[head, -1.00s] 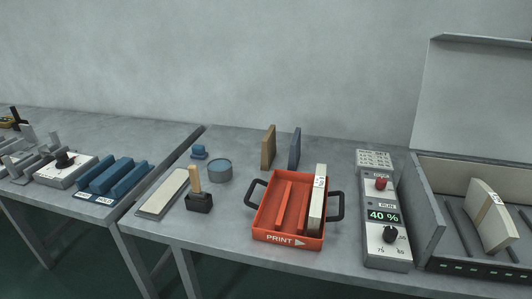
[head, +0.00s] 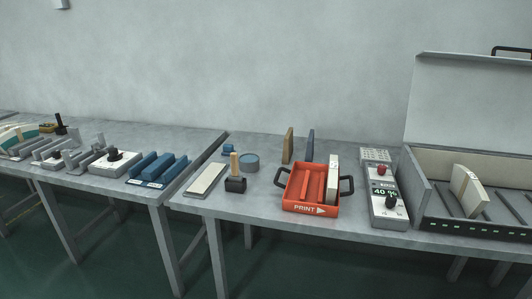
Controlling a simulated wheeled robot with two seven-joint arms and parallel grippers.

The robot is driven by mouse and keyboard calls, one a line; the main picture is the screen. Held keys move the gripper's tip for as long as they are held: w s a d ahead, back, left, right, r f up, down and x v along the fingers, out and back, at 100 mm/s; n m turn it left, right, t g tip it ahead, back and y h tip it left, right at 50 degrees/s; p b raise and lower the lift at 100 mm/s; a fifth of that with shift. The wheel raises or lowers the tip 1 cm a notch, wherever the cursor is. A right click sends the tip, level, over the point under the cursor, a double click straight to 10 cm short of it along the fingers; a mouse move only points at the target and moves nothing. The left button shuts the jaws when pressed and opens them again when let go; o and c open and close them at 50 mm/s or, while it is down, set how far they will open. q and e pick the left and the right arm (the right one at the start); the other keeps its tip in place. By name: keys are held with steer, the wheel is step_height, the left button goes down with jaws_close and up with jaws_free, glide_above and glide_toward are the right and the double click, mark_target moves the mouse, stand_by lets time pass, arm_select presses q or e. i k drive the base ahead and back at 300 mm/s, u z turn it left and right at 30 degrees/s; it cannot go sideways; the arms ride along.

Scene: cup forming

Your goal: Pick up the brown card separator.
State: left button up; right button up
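The brown card separator (head: 288,145) stands upright on the grey table near its back, behind the orange PRINT tray. A blue-grey card (head: 310,146) of similar shape stands upright just to its right, with a small gap between them. The lower edge of the separator is near the tray's back edge. Neither of my grippers shows in the head view.
The orange tray (head: 303,209) with black handles holds a white block (head: 333,180). A control box (head: 388,215) and an open grey case (head: 430,222) stand to the right.

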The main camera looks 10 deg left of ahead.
mark_target(288, 148)
steer(key=z, duration=0.75)
steer(key=i, duration=1.2)
steer(key=u, duration=0.3)
